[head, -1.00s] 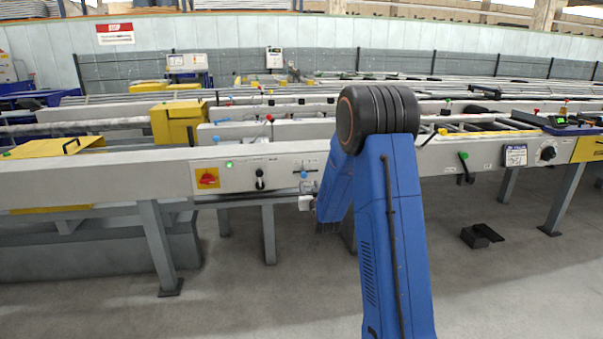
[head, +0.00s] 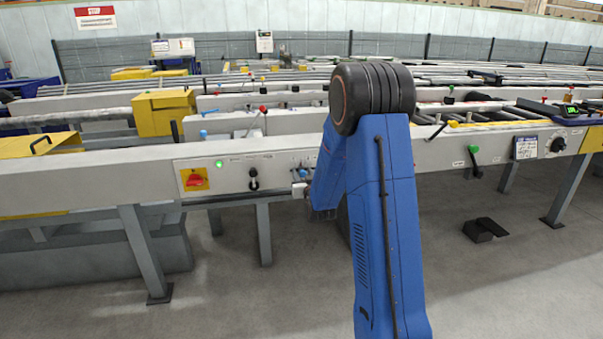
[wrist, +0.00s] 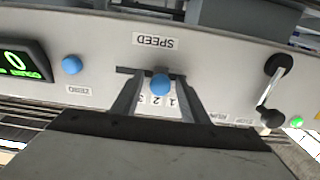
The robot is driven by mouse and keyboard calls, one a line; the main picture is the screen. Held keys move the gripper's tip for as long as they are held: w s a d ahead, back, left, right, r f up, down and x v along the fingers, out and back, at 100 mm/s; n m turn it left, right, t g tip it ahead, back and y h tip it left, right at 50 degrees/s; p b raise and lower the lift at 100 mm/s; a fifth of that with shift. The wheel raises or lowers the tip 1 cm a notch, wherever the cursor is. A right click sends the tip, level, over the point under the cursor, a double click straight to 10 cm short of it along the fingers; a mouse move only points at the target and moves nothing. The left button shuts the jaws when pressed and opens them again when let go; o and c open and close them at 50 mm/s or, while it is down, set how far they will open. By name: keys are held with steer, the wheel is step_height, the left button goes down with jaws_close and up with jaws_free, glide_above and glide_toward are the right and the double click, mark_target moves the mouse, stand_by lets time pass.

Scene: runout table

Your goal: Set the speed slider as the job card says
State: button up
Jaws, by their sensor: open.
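The speed slider has a round blue knob (wrist: 160,84) under a SPEED label (wrist: 155,41), which the wrist view shows upside down. Digits 1, 2 and 3 show beside the slot. The knob's exact setting is hard to tell from this angle. My gripper (wrist: 154,88) is open, with one finger on each side of the knob; contact cannot be told.
A blue ZERO button (wrist: 72,65) and a green display (wrist: 20,62) reading 0 sit left of the slider in the wrist view. A black lever (wrist: 271,90) and green lamp (wrist: 296,122) are right. A red switch (head: 193,180) is on the same panel.

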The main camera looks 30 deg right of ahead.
jaws_close()
steer(key=shift+w+a, duration=0.25)
steer(key=shift+a, duration=0.55)
steer(key=shift+w+a, duration=0.2)
steer(key=shift+a, duration=0.6)
jaws_free()
steer(key=shift+a, duration=0.15)
steer(key=shift+s, duration=0.1)
